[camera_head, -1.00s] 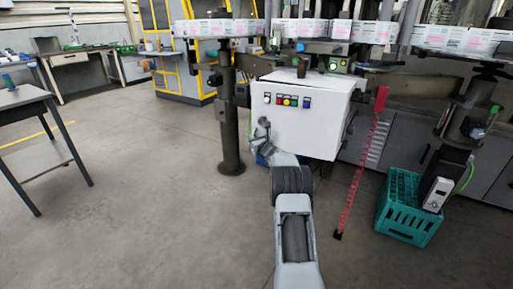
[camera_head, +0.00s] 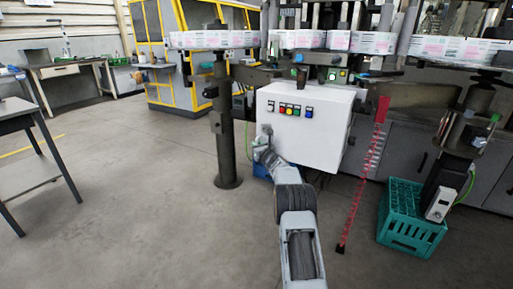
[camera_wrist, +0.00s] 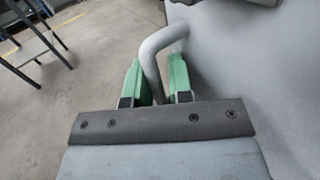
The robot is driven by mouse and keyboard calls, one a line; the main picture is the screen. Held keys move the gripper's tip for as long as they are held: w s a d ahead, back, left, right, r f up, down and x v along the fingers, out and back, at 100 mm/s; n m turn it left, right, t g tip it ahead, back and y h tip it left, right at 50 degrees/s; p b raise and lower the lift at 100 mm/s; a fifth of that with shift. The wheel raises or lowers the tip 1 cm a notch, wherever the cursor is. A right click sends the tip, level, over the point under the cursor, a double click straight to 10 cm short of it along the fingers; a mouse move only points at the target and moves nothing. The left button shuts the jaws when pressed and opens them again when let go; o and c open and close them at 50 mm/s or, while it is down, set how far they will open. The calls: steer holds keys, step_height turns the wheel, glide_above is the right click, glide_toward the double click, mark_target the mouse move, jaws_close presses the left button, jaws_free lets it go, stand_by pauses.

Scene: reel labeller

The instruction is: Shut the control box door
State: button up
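The control box (camera_head: 310,125) is a white box with a row of coloured buttons on its front, under the labeller's reel level in the head view. A grey bent bar handle (camera_wrist: 152,65) stands out from a pale, flat surface in the wrist view. My gripper (camera_wrist: 160,82) has its green fingers on either side of the handle and looks shut on it. In the head view my gripper (camera_head: 264,150) is at the lower left of the box front, small and partly hidden by my wrist. The front looks shut or almost shut; I cannot tell whether a gap remains.
A dark post (camera_head: 226,130) stands just left of the box. A table (camera_head: 30,150) stands at the left. The floor between table and post is clear.

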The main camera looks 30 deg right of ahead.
steer(key=o, duration=0.3)
steer(key=shift+d+r, duration=0.2)
steer(key=shift+o, duration=0.2)
steer(key=s+p, duration=0.1)
steer(key=s, duration=1.2)
steer(key=shift+s+a+f+p, duration=0.2)
steer(key=shift+s+p, duration=0.1)
steer(key=shift+s, duration=0.1)
steer(key=s+a+r+n+g+y+p, duration=0.2)
steer(key=a+r+n+y+p, duration=0.25)
steer(key=a+r, duration=0.3)
steer(key=s+a+r+n+g+y+p, duration=0.2)
steer(key=a+r+n+y+p, duration=0.15)
steer(key=a+r+n, duration=0.35)
steer(key=s+a+r+n+g+p, duration=0.7)
steer(key=s+a+r+n+p, duration=0.25)
steer(key=s+a, duration=0.3)
steer(key=s+r+n+g+h+p, duration=0.1)
steer(key=s+r+n+h+p, duration=0.3)
steer(key=s+n+p, duration=0.3)
steer(key=s+r+n+g+h+p, duration=0.2)
steer(key=s+n+p, duration=0.4)
steer(key=s, duration=0.5)
step_height(320, 180, up, 2)
steer(key=shift+d+r+n+h+p, duration=0.25)
steer(key=shift+n+h+p, duration=0.1)
steer(key=shift+n+h, duration=0.55)
